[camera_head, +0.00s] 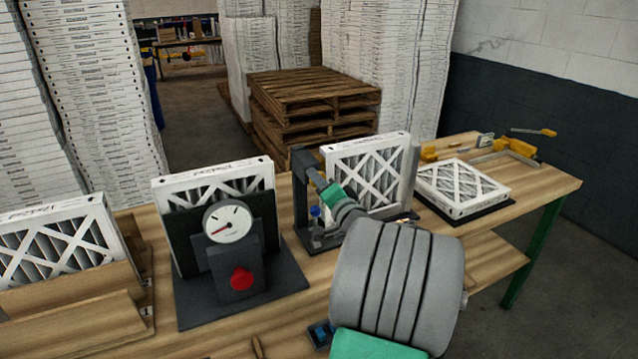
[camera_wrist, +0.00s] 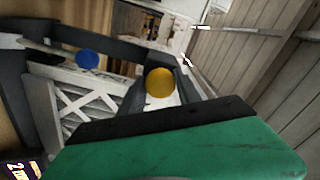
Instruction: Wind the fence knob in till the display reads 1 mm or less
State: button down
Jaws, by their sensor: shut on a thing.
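In the wrist view, my gripper (camera_wrist: 160,88) is shut on a yellow-orange round knob (camera_wrist: 160,82), with dark fingers on both sides of it. The green part of my wrist fills the bottom. A blue ball (camera_wrist: 87,59) sits at upper left on the dark fixture frame. A boxed filter (camera_wrist: 80,100) with white lattice lies below it. A dark display (camera_wrist: 22,168) shows at the lower left corner, tilted and cut off; a 2 seems to show, but I cannot read the full value. In the head view, the fixture's filter (camera_head: 370,170) stands upright and my arm hides the gripper.
Left of this fixture stands a dark stand with a round dial (camera_head: 228,222) and red button (camera_head: 241,279). A filter in a wooden holder (camera_head: 80,318) is at far left. Another filter (camera_head: 462,188) lies flat at right, near yellow clamps (camera_head: 430,153). Pallets (camera_head: 312,105) stand behind the bench.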

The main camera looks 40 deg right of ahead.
jog(key=c, duration=0.9)
grip_release()
jog(key=shift+o, duration=0.2)
jog(key=b+v, duration=0.2)
jog(key=v, duration=0.5)
jog(key=shift+s, duration=0.4)
jog(key=shift+a, duration=0.15)
